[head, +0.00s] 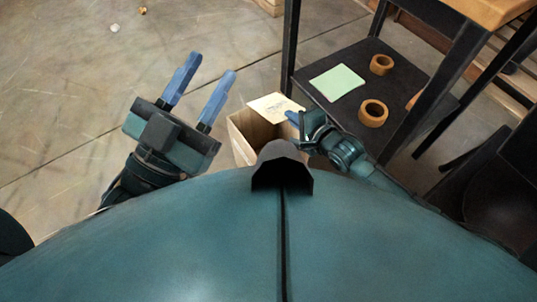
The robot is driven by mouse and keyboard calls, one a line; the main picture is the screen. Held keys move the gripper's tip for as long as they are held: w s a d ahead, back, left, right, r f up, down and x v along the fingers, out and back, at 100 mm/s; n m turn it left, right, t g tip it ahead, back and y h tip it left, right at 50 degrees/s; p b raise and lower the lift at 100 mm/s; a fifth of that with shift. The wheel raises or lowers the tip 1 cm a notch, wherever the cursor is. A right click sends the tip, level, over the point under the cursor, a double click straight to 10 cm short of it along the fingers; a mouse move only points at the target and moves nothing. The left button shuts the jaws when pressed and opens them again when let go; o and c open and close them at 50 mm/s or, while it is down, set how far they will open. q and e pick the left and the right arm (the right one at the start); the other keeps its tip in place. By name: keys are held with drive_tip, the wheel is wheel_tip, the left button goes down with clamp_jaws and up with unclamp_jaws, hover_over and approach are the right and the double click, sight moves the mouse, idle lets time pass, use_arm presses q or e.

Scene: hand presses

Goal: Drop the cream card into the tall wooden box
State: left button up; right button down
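The cream card (275,107) has faint dark marks on it and shows over the far right part of the tall wooden box (240,137). My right gripper (293,117) is at the card's near right edge and appears shut on it. Its fingers are mostly hidden by its own wrist. The box stands on the floor with its open top facing up, and my own body hides its lower near side. My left gripper (212,66) is open and empty, to the left of the box, with its two blue fingers well apart.
A dark shelf (345,107) under a wooden-topped table stands to the right, holding a pale green card (337,82) and tan rings (373,113). A black table leg (291,45) rises close behind the box. The floor at left is mostly clear.

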drive_tip(key=c, duration=2.1)
unclamp_jaws()
drive_tip(key=o, duration=0.5)
